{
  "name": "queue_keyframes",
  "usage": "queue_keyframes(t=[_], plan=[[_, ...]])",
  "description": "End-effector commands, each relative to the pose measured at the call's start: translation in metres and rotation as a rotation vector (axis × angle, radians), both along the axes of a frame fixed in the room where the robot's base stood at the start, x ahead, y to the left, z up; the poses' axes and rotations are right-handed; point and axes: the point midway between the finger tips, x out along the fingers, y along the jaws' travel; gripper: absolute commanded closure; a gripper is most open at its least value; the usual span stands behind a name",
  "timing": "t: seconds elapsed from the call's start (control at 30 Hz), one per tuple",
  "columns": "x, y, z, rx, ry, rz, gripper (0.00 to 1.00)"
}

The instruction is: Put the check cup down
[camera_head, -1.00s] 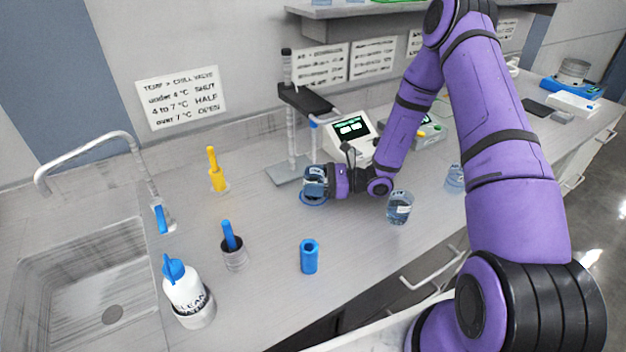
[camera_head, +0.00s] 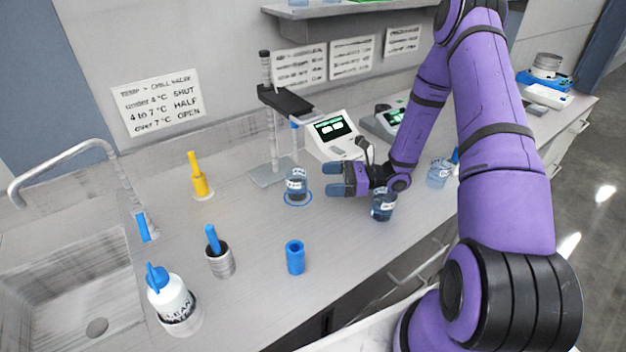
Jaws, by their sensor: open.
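A small clear cup with a white label and dark contents (camera_head: 297,183), seemingly the check cup, stands upright at a blue ring mark (camera_head: 298,203) on the counter. The label is too small to read. My gripper (camera_head: 333,180) is open and empty just to the right of this cup, with its blue fingertips pointing left at it. A gap shows between the fingertips and the cup.
A second labelled cup (camera_head: 382,208) stands close below my wrist; another cup (camera_head: 438,174) is further right. A stand (camera_head: 272,170) and a meter (camera_head: 330,136) are behind. A blue tube (camera_head: 295,257), bottle (camera_head: 172,305) and sink (camera_head: 75,300) lie left and in front.

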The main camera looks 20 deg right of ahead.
Motion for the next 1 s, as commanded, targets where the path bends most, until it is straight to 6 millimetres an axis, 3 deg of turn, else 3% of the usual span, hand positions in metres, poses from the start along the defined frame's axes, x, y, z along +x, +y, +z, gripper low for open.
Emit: queue_keyframes(t=[0.23, 1.0], plan=[[-0.007, -0.021, 0.0, -0.001, 0.0, -0.001, 0.14], [-0.008, -0.023, 0.0, 0.0, 0.0, 0.0, 0.14]])
